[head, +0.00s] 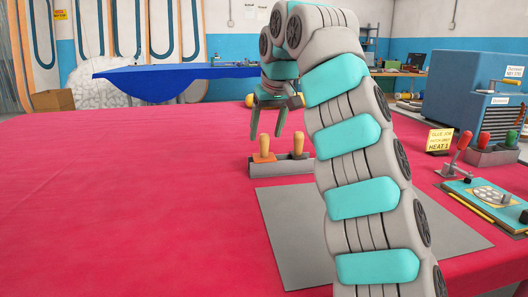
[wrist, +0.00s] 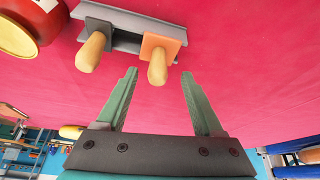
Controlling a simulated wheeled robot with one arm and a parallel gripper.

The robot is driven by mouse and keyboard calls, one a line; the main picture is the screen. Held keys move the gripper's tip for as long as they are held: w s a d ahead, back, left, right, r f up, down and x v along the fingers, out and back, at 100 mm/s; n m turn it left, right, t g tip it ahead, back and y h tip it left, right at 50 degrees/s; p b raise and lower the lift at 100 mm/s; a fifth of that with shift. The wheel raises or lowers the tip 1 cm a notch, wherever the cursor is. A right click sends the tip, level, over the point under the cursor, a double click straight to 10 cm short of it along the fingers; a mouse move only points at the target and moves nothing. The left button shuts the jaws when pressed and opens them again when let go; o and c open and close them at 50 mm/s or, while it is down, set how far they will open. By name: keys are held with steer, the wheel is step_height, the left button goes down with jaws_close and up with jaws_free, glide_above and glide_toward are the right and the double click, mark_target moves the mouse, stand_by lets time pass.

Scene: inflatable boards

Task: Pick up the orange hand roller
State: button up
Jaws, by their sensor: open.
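The orange hand roller (head: 264,157) stands in a grey holder (head: 295,169) on the pink-red table, its wooden handle pointing up. In the wrist view its orange block (wrist: 163,45) and tan handle show near the top centre. A second roller with a grey block (wrist: 96,45) and a similar wooden handle (head: 298,145) stands beside it in the same holder. My gripper (head: 266,133) is open and empty, fingers pointing down over the orange roller. In the wrist view the handle's end lies between and just beyond the fingertips (wrist: 160,74), with no contact visible.
A red can with a yellow top (wrist: 30,30) is near the holder in the wrist view. A grey mat (head: 285,235) lies in front of the holder. Red- and green-handled tools (head: 485,145) and a blue box (head: 470,90) are at right. The table's left is clear.

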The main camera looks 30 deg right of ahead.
mark_target(265, 136)
steer(key=shift+d+x, duration=0.1)
steer(key=shift+x, duration=0.95)
steer(key=shift+d+x, duration=0.15)
steer(key=shift+x, duration=0.9)
steer(key=shift+w+a+f, duration=0.1)
steer(key=shift+w+f, duration=0.2)
steer(key=shift+f, duration=0.2)
jaws_close()
